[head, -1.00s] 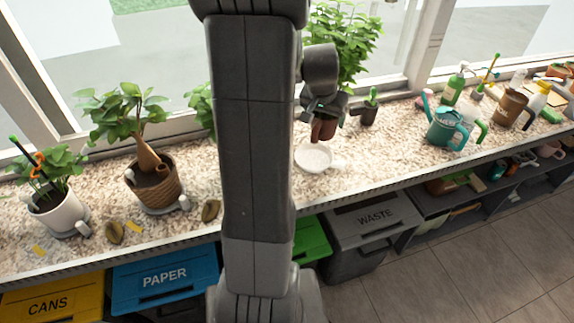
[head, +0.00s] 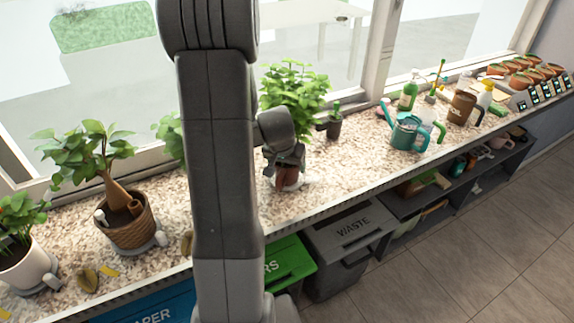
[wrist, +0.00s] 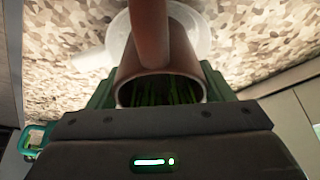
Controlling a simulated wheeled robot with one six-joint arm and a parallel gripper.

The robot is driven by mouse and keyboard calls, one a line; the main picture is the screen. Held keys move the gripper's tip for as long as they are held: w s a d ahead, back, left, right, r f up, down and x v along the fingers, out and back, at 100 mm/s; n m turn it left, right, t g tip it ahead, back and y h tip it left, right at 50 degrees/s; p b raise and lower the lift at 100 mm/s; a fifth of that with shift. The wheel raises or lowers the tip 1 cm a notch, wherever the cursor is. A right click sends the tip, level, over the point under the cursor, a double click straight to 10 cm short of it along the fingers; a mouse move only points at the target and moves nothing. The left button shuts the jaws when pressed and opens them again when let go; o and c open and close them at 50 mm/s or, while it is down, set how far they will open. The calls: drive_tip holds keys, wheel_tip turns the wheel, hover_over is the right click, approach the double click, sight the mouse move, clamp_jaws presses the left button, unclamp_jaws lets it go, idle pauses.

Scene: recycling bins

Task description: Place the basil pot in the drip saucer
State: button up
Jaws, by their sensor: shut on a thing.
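My gripper (head: 285,160) is shut on the reddish-brown basil pot (head: 287,176), holding it roughly upright over the counter. Bushy green basil foliage (head: 293,95) rises above and behind my gripper. In the wrist view, the pot's rim (wrist: 160,72) faces the camera, with green inside and a brown bar across its far side. The white drip saucer (head: 303,181) is mostly hidden under the pot; it also shows in the wrist view (wrist: 192,35) beyond the pot, with a pale tab to its left. I cannot tell whether the pot's base touches the saucer.
A small cactus pot (head: 334,128) stands just to the right and behind. Further right are a teal watering can (head: 406,133) and bottles. A potted tree in a wicker basket (head: 128,222) is on the left. The speckled counter (head: 345,165) is clear right of the saucer.

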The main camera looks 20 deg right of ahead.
drive_tip(key=shift+f, duration=0.15)
drive_tip(key=o, duration=1.2)
drive_tip(key=shift+r, duration=0.3)
drive_tip(key=v, duration=1.1)
drive_tip(key=shift+s+a+r+p, duration=0.15)
drive_tip(key=shift+a+r+p, duration=0.05)
drive_tip(key=shift+r+p, duration=0.15)
drive_tip(key=shift+f, duration=0.1)
